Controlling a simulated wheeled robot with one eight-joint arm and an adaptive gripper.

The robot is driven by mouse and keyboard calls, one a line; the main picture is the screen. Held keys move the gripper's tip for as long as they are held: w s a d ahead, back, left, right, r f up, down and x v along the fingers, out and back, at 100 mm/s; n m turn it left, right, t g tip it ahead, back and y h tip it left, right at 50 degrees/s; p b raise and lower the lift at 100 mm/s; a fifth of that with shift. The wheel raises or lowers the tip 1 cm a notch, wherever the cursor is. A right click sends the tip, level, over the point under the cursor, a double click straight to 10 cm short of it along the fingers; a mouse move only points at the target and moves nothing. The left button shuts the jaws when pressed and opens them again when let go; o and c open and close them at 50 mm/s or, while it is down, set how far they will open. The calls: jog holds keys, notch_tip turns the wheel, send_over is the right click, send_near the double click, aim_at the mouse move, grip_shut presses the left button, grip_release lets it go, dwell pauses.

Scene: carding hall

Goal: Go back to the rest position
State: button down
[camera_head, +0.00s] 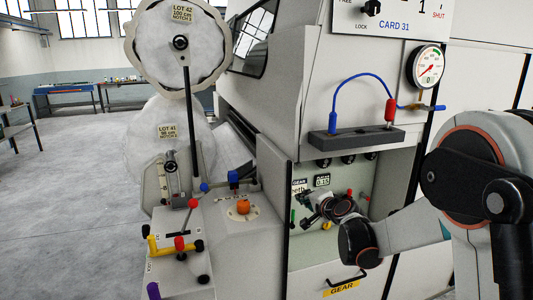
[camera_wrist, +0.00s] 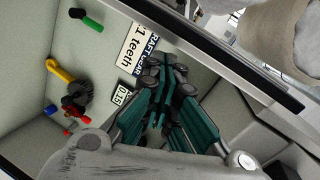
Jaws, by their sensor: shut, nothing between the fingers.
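My gripper (camera_head: 309,210) is inside the open gear compartment at the front of the grey machine (camera_head: 270,130). In the wrist view its teal fingers (camera_wrist: 168,75) are closed together with nothing between them. They point toward the compartment's pale back panel (camera_wrist: 75,30). A dark toothed gear (camera_wrist: 78,92) sits on that panel, left of the fingers and apart from them. A "teeth" sign (camera_wrist: 137,48) and a "0.15" label (camera_wrist: 121,94) are close to the fingertips. My arm reaches in from the right in the head view.
The compartment's edge (camera_wrist: 230,60) runs close beside my gripper. A yellow handle (camera_wrist: 60,70) and a green handle (camera_wrist: 92,25) are on the panel. A drawer handle (camera_head: 346,279) juts out below. Left stand levers with an orange knob (camera_head: 243,206); open floor (camera_head: 70,210) lies beyond.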

jog(key=s+r+n+g+h, duration=0.1)
jog(key=s+r+n+g, duration=0.15)
jog(key=s, duration=0.85)
jog(key=s+r+n+g, duration=0.1)
jog(key=s+r+n, duration=0.3)
jog(key=s, duration=0.6)
jog(key=s+d+f+n+g+h, duration=0.1)
jog(key=s+d+f+n+h, duration=0.1)
jog(key=s, duration=1)
jog(key=s+d+f+n+g+h, duration=0.2)
jog(key=s+d, duration=0.3)
jog(key=s, duration=0.7)
jog(key=shift+s+f, duration=0.2)
jog(key=shift+f, duration=0.65)
